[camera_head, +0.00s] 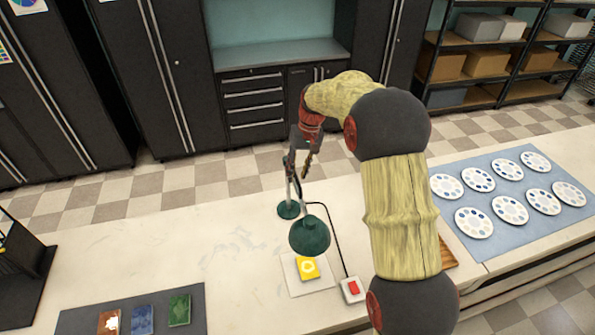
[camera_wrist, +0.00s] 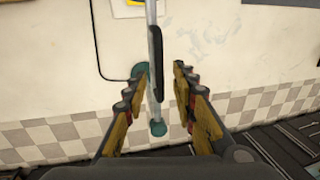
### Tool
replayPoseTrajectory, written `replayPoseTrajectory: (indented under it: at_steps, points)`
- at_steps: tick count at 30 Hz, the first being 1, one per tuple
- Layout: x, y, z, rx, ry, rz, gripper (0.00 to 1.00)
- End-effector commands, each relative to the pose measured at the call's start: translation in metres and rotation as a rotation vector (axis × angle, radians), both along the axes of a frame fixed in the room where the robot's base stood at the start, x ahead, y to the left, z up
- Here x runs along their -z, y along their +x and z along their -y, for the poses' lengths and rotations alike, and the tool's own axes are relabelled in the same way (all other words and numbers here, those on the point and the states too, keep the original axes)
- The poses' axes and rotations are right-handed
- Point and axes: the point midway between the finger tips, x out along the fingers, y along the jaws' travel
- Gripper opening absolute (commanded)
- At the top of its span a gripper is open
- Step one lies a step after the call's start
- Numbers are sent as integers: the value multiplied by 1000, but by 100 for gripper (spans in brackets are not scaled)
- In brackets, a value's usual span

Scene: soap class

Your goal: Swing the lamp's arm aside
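The desk lamp has a dark green shade (camera_head: 310,238), a round green base (camera_head: 289,209) and a thin metal arm (camera_wrist: 153,35) with a dark strip along it. The shade hangs over a yellow block (camera_head: 307,267) with a pale ring, on a white square sheet (camera_head: 318,284). My gripper (camera_head: 299,168) is over the lamp's rear part. In the wrist view my gripper (camera_wrist: 156,86) is open, one finger on each side of the lamp arm, with visible gaps. Contact is not clear. A green end piece (camera_wrist: 158,128) shows lower between the fingers.
A black cord runs from the lamp to a box with a red switch (camera_head: 353,288). A dark mat with several coloured tiles (camera_head: 142,320) lies front left. A blue mat (camera_head: 492,236) with several palettes is at right. The counter (camera_head: 200,240) left of the lamp is clear.

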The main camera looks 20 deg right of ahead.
Motion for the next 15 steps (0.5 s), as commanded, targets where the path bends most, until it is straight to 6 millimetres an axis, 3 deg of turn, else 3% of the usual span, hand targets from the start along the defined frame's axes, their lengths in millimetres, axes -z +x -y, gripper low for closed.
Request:
replayPoseTrajectory:
  at_steps: [3, 15]
  points:
    - [0, 0, 0, 0, 0, 0, 26]
    - [0, 0, 0, 1, 0, 0, 3]
